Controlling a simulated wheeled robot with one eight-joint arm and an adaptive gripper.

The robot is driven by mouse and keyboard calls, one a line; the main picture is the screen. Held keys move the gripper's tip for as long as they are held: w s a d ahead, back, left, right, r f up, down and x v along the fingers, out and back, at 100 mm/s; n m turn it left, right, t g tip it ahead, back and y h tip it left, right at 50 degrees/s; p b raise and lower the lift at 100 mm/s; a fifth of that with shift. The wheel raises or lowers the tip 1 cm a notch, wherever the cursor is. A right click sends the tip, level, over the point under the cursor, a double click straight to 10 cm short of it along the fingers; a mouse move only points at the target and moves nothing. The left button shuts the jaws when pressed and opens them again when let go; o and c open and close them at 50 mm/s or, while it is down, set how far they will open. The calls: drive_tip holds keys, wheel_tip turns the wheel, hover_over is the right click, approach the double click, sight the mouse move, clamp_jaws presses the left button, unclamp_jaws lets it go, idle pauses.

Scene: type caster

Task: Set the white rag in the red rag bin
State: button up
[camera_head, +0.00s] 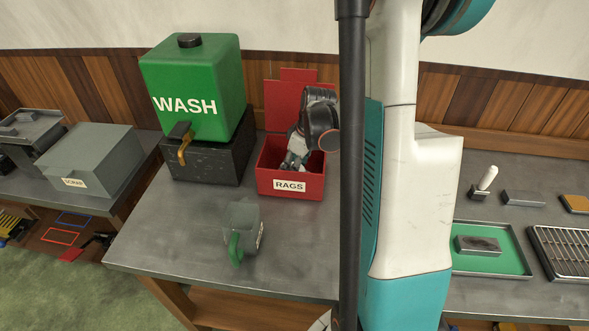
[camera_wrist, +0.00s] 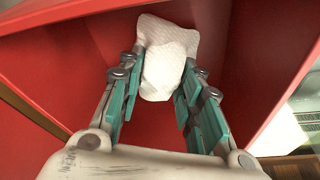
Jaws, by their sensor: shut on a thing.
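The red rag bin (camera_head: 291,185), labelled RAGS, stands on the grey bench with its red lid (camera_head: 292,98) raised at the back. My gripper (camera_head: 294,160) reaches down into the bin's opening. In the wrist view, my gripper (camera_wrist: 160,80) is shut on the white rag (camera_wrist: 165,62), which is bunched between the fingertips. The bin's red walls (camera_wrist: 60,75) surround the rag and fingers in that view. The rag is mostly hidden in the head view. I cannot tell whether it touches the bin floor.
A green WASH tank (camera_head: 192,85) on a dark block (camera_head: 210,160) stands left of the bin. A grey jug with a green handle (camera_head: 242,225) stands in front. A green tray (camera_head: 490,262) lies right of my arm. The front left bench top is clear.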

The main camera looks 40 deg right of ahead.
drive_tip(key=shift+f, duration=0.25)
drive_tip(key=o, duration=0.6)
drive_tip(key=shift+f, duration=0.1)
drive_tip(key=o, duration=0.4)
drive_tip(key=shift+o, duration=0.2)
drive_tip(key=p+v, duration=0.4)
drive_tip(key=v, duration=0.8)
drive_tip(key=shift+r, duration=0.2)
drive_tip(key=shift+s, duration=0.1)
